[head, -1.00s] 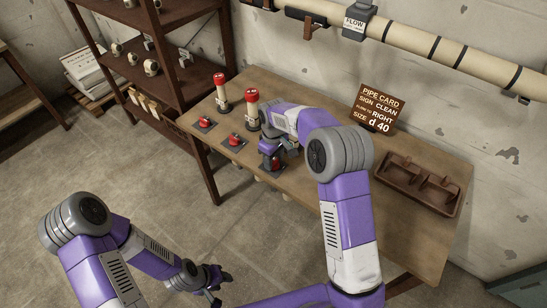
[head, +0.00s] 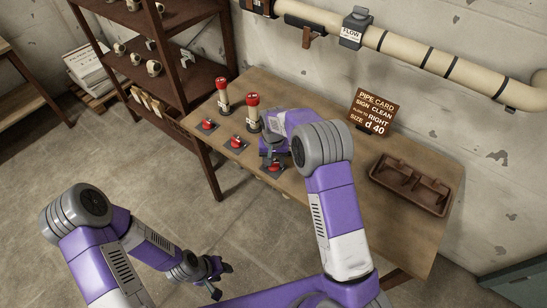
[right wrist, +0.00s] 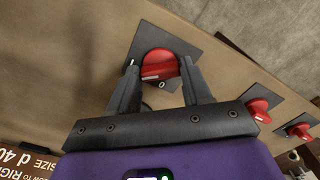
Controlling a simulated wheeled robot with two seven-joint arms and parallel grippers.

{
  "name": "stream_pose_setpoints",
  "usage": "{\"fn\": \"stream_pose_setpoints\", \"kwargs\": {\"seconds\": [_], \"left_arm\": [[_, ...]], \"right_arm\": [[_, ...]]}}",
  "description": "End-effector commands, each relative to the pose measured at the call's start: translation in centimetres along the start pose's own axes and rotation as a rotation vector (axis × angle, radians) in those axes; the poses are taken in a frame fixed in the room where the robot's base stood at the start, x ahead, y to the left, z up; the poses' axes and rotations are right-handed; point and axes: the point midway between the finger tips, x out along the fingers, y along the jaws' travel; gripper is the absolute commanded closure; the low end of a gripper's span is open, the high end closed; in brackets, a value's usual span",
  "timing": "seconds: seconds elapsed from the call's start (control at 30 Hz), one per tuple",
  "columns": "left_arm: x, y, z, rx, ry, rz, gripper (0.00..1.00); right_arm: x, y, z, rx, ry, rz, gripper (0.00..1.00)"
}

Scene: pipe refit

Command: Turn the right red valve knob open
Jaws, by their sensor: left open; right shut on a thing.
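Three red valve knobs on dark square plates stand in a row along the table's front left. The right red valve knob (head: 275,168) is the one at my right gripper (head: 272,160). In the right wrist view, that knob (right wrist: 154,63) sits between the two fingers of my right gripper (right wrist: 160,72), which is shut on it. Its plate (right wrist: 185,48) carries white "I" and "O" marks, partly covered by the gripper. The knob's exact angle is hard to read. My left gripper (head: 222,281) is open and empty, low over the floor, away from the table.
The middle knob (head: 236,142) and left knob (head: 207,125) are free. Two red-capped posts (head: 222,96) stand behind them. A pipe card (head: 374,111) and a brown tray (head: 410,185) are at the table's right. A shelf (head: 140,75) stands left; a pipe (head: 440,50) runs along the wall.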

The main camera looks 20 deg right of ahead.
Motion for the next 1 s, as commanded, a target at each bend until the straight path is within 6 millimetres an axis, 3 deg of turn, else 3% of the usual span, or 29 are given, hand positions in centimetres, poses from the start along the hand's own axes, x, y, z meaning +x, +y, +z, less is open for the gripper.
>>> {"fn": "stream_pose_setpoints", "kwargs": {"seconds": [0.5,1.0], "left_arm": [[-2.2,0.8,0.1,0.0,0.0,0.0,0.57],[-2.9,1.1,0.1,0.0,0.0,0.0,0.57]], "right_arm": [[-0.2,0.0,-0.1,0.453,0.003,-0.001,0.82],[-0.1,0.0,-0.1,0.654,0.003,-0.001,0.82]]}}
